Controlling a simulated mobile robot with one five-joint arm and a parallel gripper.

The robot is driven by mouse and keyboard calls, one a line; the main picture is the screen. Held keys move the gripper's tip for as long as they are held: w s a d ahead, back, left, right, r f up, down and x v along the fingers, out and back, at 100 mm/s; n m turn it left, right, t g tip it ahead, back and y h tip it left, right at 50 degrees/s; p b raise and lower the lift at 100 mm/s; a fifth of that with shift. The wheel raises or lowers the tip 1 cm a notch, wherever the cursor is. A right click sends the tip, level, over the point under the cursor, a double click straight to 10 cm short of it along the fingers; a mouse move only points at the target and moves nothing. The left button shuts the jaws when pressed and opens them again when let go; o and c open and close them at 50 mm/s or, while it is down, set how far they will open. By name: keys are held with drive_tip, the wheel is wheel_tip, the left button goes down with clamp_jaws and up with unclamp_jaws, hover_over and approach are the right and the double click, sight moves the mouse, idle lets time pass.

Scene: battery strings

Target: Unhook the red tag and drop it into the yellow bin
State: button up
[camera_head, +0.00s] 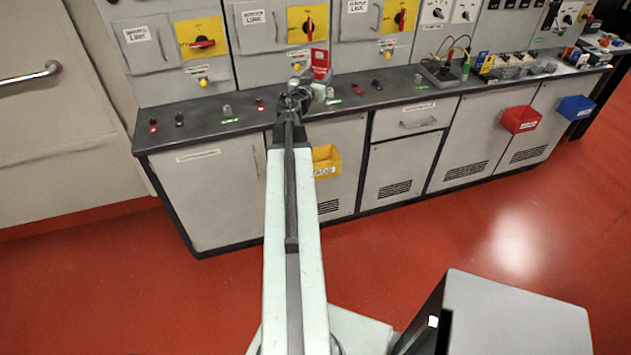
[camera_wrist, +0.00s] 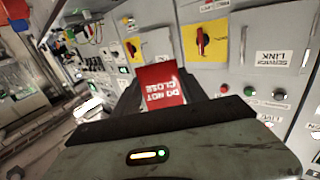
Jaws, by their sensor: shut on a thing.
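The red tag (camera_head: 320,62) is in my gripper (camera_head: 310,86), above the worktop and in front of the grey cabinet panels. In the wrist view, the red tag (camera_wrist: 161,84) sits between the two dark fingers of my gripper (camera_wrist: 163,92), with "DO NOT CLOSE" in white appearing upside down. Whether it touches a hook or the panel behind it cannot be told. The yellow bin (camera_head: 327,158) hangs on the bench front, below and slightly right of my gripper. My arm partly hides its left side.
The dark worktop (camera_head: 228,118) carries small lamps and knobs. Yellow switch plates with red handles (camera_head: 307,24) are on the panels behind. A red bin (camera_head: 520,120) and a blue bin (camera_head: 575,107) hang farther right.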

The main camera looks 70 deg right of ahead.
drive_tip(key=d+f+b, duration=0.2)
drive_tip(key=f+b, duration=1)
drive_tip(key=f, duration=0.2)
drive_tip(key=d+f+g+b, duration=0.1)
drive_tip(key=f+b, duration=1.2)
drive_tip(key=f, duration=0.1)
drive_tip(key=shift+d+f+m, duration=0.35)
drive_tip(key=shift+d+m, duration=0.05)
wheel_tip(320, 180, down, 6)
drive_tip(key=b, duration=0.6)
drive_tip(key=o, duration=1.4)
drive_tip(key=shift+o, duration=0.2)
drive_tip(key=shift+a, duration=0.1)
